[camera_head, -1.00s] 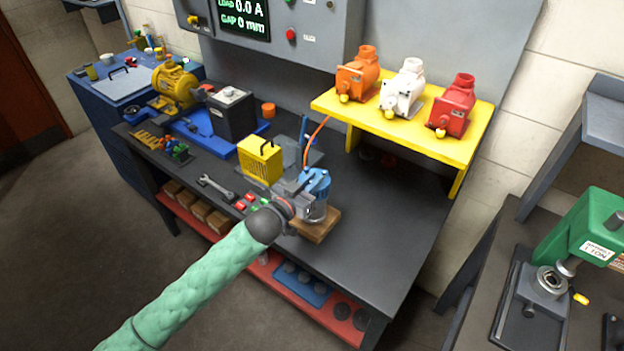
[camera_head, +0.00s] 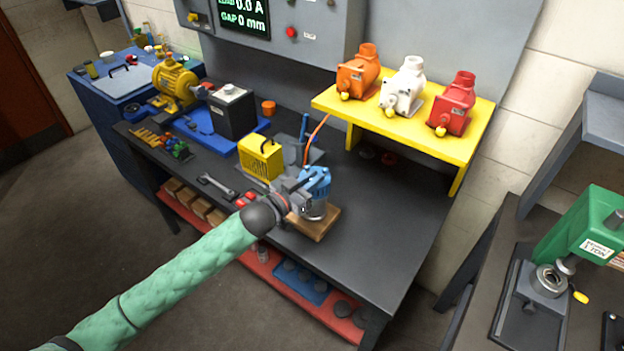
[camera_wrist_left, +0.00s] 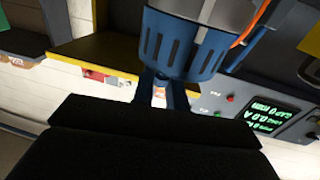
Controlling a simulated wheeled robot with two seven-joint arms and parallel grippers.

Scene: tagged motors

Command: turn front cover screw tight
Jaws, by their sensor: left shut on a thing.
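A small motor with a blue cover (camera_head: 317,181) and a grey metal body stands on a wooden block (camera_head: 316,224) near the front edge of the bench. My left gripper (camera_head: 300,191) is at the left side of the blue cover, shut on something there. In the left wrist view the slotted blue cover (camera_wrist_left: 180,45) fills the upper middle, with my blue-grey fingertips (camera_wrist_left: 160,92) just below it. A front cover screw cannot be made out; the gripper and cover hide that spot. My right gripper is in neither view.
A yellow shelf (camera_head: 335,104) carries an orange, a white and a red pump. A yellow box (camera_head: 260,158), a wrench (camera_head: 216,186) and red parts lie left of the gripper. A green press (camera_head: 585,230) stands right. The bench's right part is clear.

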